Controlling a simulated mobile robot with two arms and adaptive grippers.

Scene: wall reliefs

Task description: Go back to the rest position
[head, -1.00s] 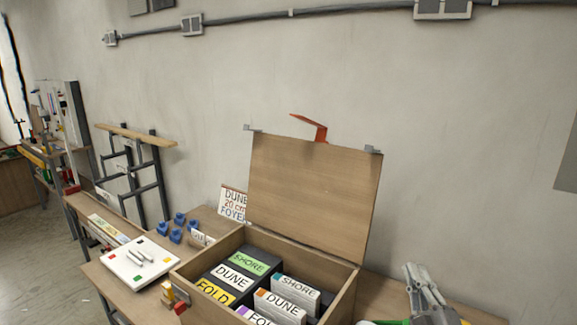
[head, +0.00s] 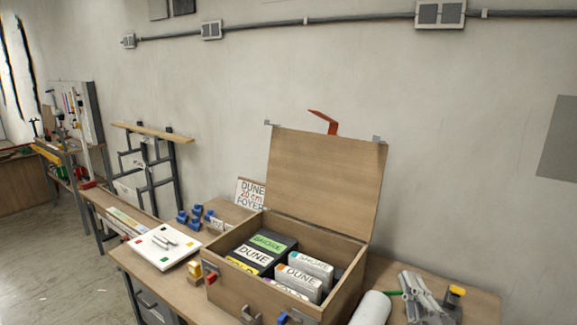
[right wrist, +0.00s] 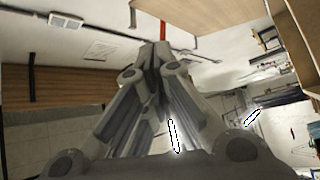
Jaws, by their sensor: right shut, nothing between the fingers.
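My right gripper (head: 412,283) is at the lower right of the head view, to the right of an open wooden box (head: 228,297). It points up and is clear of the box. In the right wrist view its grey fingers (right wrist: 157,50) come together at the tips with nothing between them. My left gripper is not in view. The box lid (head: 325,185) stands open against the wall side, and labelled blocks (head: 267,243) sit inside the box.
The bench carries a white board (head: 160,247), blue pieces (head: 190,217) and a DUNE FOYER sign (head: 250,192) left of the box. A yellow-topped piece (head: 456,291) shows beside my right gripper.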

